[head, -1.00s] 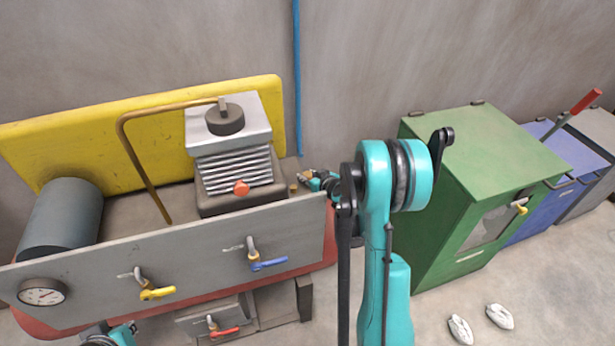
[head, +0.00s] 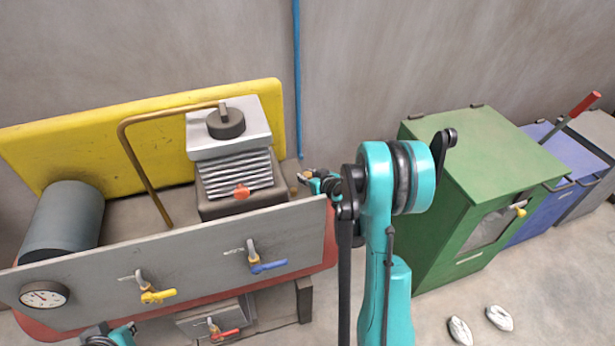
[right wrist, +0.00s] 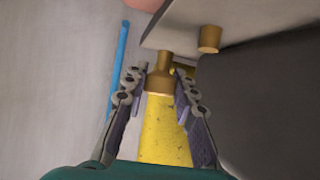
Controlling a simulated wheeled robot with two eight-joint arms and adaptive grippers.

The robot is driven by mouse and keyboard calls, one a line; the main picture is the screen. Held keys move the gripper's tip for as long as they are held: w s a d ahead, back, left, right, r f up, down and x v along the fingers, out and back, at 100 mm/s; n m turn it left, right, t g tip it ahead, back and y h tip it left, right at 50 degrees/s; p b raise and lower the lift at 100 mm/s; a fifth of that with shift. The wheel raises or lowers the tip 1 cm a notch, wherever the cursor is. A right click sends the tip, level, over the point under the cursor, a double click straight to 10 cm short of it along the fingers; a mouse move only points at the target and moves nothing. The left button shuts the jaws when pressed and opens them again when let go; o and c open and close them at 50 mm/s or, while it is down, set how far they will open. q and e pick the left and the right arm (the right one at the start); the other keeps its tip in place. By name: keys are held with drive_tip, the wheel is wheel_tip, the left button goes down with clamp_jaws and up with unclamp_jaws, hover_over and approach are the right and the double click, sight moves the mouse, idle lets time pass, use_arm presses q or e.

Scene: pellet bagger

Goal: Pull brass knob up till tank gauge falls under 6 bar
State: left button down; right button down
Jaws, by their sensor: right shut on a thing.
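The brass knob (right wrist: 160,80) is flared, with a narrow neck, and sits between the fingers of my right gripper (right wrist: 161,92) in the right wrist view. The fingers are shut on it. In the head view my right gripper (head: 308,179) is small, at the panel's right end, and the knob is hard to make out there. The round tank gauge (head: 44,294) is on the panel's left end; its reading is too small to tell. The grey cylindrical tank (head: 64,222) lies behind it. Part of my left arm shows at the bottom left; its gripper's fingers are not clear.
A second brass stub (right wrist: 209,39) stands close beside the knob. The grey panel (head: 205,285) carries yellow (head: 157,296) and blue (head: 268,267) valve levers. A finned compressor block (head: 236,172) stands behind it. A green cabinet (head: 485,160) stands to the right.

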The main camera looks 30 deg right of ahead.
drive_tip(key=shift+d+r, duration=0.1)
drive_tip(key=shift+r, duration=0.05)
drive_tip(key=c, duration=1.1)
unclamp_jaws()
drive_tip(key=shift+c, duration=0.2)
drive_tip(key=v, duration=1.2)
